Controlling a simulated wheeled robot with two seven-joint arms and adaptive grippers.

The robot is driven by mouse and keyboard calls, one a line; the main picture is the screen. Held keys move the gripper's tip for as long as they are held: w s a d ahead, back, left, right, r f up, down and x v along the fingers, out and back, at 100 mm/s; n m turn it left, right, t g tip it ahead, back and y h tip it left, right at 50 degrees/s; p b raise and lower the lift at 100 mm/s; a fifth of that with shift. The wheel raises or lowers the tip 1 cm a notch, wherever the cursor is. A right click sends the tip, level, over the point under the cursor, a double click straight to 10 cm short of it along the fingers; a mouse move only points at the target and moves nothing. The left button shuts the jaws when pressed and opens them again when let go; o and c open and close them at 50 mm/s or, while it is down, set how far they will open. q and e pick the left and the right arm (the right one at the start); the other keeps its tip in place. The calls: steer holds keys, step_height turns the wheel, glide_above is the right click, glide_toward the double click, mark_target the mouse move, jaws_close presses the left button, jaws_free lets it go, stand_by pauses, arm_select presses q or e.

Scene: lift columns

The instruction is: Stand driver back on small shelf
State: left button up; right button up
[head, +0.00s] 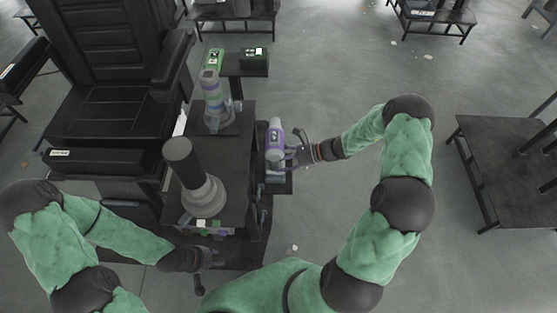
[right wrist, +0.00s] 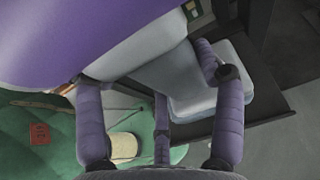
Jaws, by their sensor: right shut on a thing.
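The driver (head: 275,140), purple and pale grey, is upright at the small shelf (head: 284,188), a dark ledge on the right side of the black column stand. My right gripper (head: 292,158) reaches it from the right and is shut on it. In the right wrist view the driver's purple body (right wrist: 85,40) fills the upper left. Its pale grey base (right wrist: 205,88) is over the dark shelf (right wrist: 262,103); whether it touches the shelf I cannot tell. My left gripper (head: 208,259) is low beside the stand's near end, its fingers too small to read.
A dark cylinder on a grey base (head: 203,195) and a banded grey column (head: 213,100) stand on the black stand. A black chair (head: 100,60) is at the left. A dark table (head: 500,165) is at the right. Open floor lies between.

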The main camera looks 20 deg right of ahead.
steer(key=shift+f, duration=0.1)
steer(key=o, duration=1.7)
steer(key=shift+r, duration=0.25)
steer(key=p+v, duration=0.3)
steer(key=v, duration=0.9)
steer(key=shift+s+f, duration=0.1)
steer(key=shift+f, duration=0.1)
